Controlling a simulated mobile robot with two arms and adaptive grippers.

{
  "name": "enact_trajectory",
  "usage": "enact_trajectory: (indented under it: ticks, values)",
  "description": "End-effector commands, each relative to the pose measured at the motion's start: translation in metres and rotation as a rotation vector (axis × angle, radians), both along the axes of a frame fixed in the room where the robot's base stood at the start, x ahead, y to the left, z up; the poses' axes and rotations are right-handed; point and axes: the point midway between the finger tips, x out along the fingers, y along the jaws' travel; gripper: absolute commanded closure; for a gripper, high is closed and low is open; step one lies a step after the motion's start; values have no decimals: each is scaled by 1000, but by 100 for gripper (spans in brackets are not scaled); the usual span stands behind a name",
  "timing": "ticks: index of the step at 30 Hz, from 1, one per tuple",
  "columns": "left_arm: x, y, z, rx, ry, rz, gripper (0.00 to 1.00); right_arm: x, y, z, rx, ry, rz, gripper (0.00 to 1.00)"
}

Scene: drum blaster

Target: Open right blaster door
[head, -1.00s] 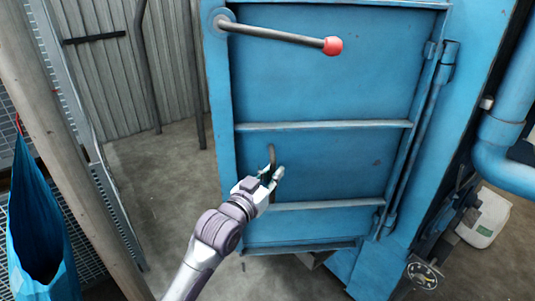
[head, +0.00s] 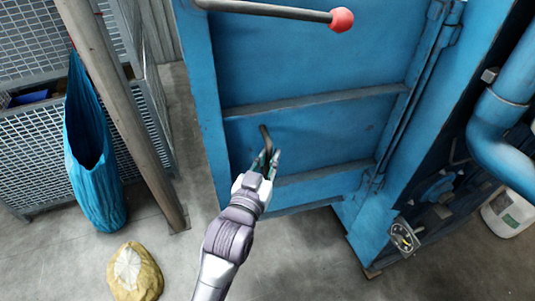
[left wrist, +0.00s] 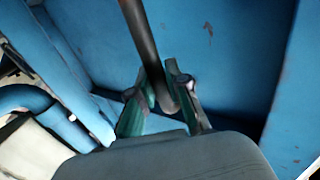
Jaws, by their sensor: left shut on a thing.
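The blue blaster door (head: 310,60) fills the upper middle of the head view, with flat cross ribs and a hinge post along its right side. A dark, bent rod handle (head: 264,133) stands out from its lower left part. My left gripper (head: 265,160) is at this handle. In the left wrist view the green-padded fingers (left wrist: 160,92) are closed around the lower end of the handle (left wrist: 140,30), with blue door surface behind. A long lever with a red knob (head: 341,19) crosses the door's top. My right gripper is not in view.
A blue bag (head: 92,150) hangs by a wire-mesh crate (head: 35,165) and a post (head: 125,110) at left. A yellowish sack (head: 134,272) lies on the floor. A blue pipe (head: 490,130) and white container (head: 508,213) are at right. Floor below the door is clear.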

Motion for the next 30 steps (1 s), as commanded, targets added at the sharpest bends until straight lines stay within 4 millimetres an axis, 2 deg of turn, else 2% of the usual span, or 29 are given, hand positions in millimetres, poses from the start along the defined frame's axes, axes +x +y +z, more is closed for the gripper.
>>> enact_trajectory:
  ticks: [9, 10, 14, 24, 26, 30]
  values:
    - [0, -2, 4, -6, -10, -3, 100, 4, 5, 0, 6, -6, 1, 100]
    - [0, -2, 4, -6, -10, -3, 80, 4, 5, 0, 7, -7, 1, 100]
    - [0, -1, 3, -5, -8, -2, 59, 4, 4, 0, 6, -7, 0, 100]
    - [-2, 1, 1, -3, -3, -1, 59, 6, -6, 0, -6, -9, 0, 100]
    - [-6, 3, 1, -1, -3, -1, 59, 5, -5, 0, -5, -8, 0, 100]
    - [-27, 12, 0, -1, -2, -1, 59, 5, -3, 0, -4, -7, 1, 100]
